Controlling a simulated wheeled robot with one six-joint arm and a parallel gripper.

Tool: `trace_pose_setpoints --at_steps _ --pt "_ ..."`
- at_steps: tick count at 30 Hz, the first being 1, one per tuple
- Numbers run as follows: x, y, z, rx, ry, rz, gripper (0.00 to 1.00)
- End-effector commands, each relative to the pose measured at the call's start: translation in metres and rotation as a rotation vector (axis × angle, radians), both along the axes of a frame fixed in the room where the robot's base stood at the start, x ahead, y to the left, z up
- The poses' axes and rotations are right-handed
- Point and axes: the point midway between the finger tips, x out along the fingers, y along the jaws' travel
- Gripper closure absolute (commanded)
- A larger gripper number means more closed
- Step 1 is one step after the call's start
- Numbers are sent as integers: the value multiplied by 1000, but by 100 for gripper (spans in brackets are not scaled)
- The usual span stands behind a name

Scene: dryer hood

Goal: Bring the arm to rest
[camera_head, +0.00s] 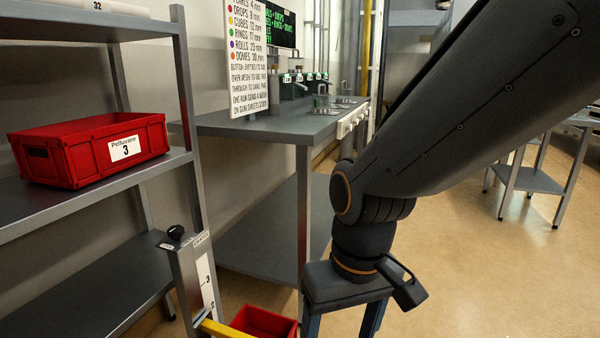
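My arm reaches in from the upper right and bends down at a dark joint near the middle of the picture. My gripper (342,324) hangs below it, pointing down. Its two blue-grey fingers are wide apart at the bottom edge, so it looks open. Their lowest ends are cut off by the frame. I see nothing between the visible parts of the fingers. A small dark block sticks out on the right of the wrist.
A metal shelf (75,208) at left holds a red crate (90,150) labelled 3. A grey workbench (270,126) with a sign (246,60) stands behind. A post (190,275), yellow bar (222,329) and red bin (265,322) are low, left of my gripper. Floor at right (480,270) is clear.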

Motion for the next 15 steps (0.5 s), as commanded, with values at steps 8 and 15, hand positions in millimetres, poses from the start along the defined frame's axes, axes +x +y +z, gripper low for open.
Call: trace_pose_setpoints --at_steps 8,15 --pt "-2 -39 60 -26 11 -108 31" --pt "-7 -73 103 -46 20 -195 31"
